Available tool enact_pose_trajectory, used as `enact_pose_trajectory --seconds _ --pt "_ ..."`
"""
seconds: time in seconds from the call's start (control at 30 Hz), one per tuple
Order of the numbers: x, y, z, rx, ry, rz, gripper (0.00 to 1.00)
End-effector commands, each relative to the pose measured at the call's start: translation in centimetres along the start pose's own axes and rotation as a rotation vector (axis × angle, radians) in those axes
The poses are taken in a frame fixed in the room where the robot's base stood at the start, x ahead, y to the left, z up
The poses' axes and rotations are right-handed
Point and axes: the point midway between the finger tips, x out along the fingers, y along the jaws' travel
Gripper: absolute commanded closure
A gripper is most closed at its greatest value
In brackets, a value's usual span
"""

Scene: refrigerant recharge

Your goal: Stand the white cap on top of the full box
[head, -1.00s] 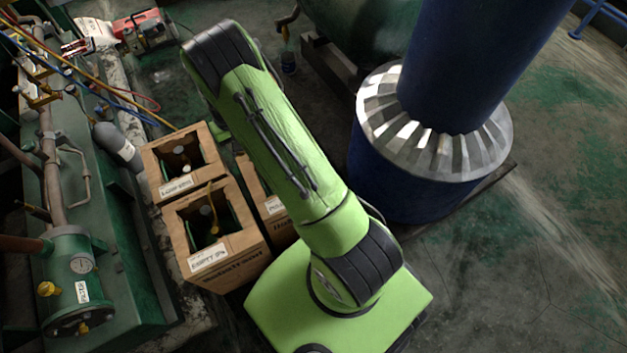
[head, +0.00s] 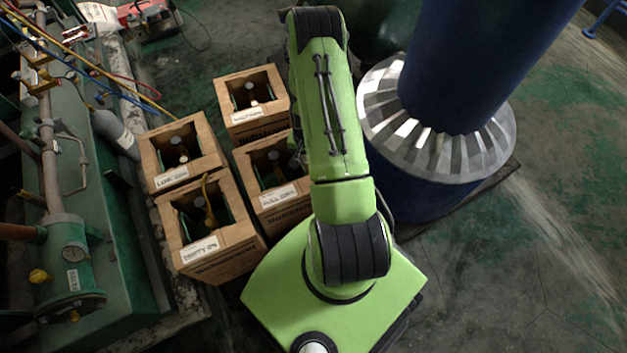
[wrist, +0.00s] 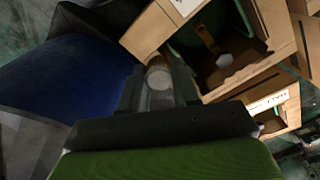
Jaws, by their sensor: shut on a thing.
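In the wrist view my gripper (wrist: 158,95) is shut on the white cap (wrist: 159,78), a pale round piece between the two fingers. The full box (head: 272,184) is the open wooden crate labelled FULL in the head view, left of my arm, with a bottle inside. My arm covers part of its right side. My gripper and the cap are hidden behind my arm in the head view. In the wrist view, open crates lie to the right of the fingers, and the cap is apart from their rims. I cannot tell for sure which crate there is the full box.
Other open crates stand close by: one marked EMPTY (head: 208,230), one with a LEAK-like label (head: 180,155), and one behind (head: 252,100). A large blue column with a silver finned collar (head: 437,135) stands right of my arm. Green pipework (head: 75,255) fills the left.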

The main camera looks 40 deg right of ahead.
Motion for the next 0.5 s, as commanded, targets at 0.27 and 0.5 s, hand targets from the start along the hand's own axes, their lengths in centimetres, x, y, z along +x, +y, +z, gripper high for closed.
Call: enact_pose_trajectory --seconds 0.27,0.5 --pt "3.7 2.4 0.8 0.094 -0.001 -0.001 0.98" --pt "7.8 2.4 0.6 0.093 0.002 -0.001 0.98"
